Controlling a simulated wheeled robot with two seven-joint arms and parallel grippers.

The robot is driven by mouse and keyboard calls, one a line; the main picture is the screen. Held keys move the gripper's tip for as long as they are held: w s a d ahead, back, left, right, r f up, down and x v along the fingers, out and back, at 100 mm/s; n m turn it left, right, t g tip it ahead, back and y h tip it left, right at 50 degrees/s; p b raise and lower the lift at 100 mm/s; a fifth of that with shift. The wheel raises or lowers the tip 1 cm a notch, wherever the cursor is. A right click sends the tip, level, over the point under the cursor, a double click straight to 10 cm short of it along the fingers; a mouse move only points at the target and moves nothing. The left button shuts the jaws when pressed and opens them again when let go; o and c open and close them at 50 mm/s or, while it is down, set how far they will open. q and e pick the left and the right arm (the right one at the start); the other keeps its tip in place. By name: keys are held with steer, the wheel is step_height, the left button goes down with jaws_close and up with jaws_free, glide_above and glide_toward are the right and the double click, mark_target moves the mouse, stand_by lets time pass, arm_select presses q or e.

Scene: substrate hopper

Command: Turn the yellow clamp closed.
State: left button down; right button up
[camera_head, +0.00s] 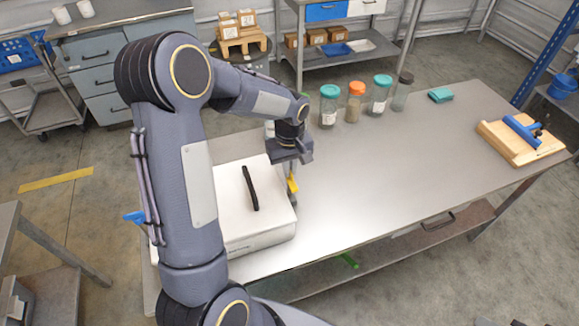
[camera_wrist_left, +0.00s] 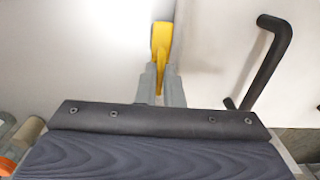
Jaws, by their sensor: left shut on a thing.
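The yellow clamp (camera_head: 293,184) is at the right side of a white box with a lid (camera_head: 232,200) on the table. In the left wrist view the clamp (camera_wrist_left: 160,42) stands up between the fingers of my left gripper (camera_wrist_left: 161,85), which are shut on it. In the head view my left gripper (camera_head: 291,168) comes down at the box's back right corner, and the arm hides much of the box's left part. A black handle (camera_head: 250,187) is on top of the lid and also shows in the left wrist view (camera_wrist_left: 267,62). My right gripper is not in view.
Several jars stand along the table's back edge, among them an orange-capped jar (camera_head: 354,102). A teal block (camera_head: 440,95) lies right of them. A wooden board with a blue tool (camera_head: 520,140) is at the far right. The middle of the table (camera_head: 400,170) is clear.

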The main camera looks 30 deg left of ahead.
arm_select(q)
steer(key=shift+m, duration=0.4)
steer(key=m+b, duration=0.1)
steer(key=m, duration=0.2)
steer(key=shift+m, duration=0.4)
steer(key=m+b, duration=0.1)
steer(key=m, duration=0.8)
steer(key=shift+m, duration=2.2)
steer(key=c, duration=1.6)
jaws_free()
steer(key=shift+o, duration=0.2)
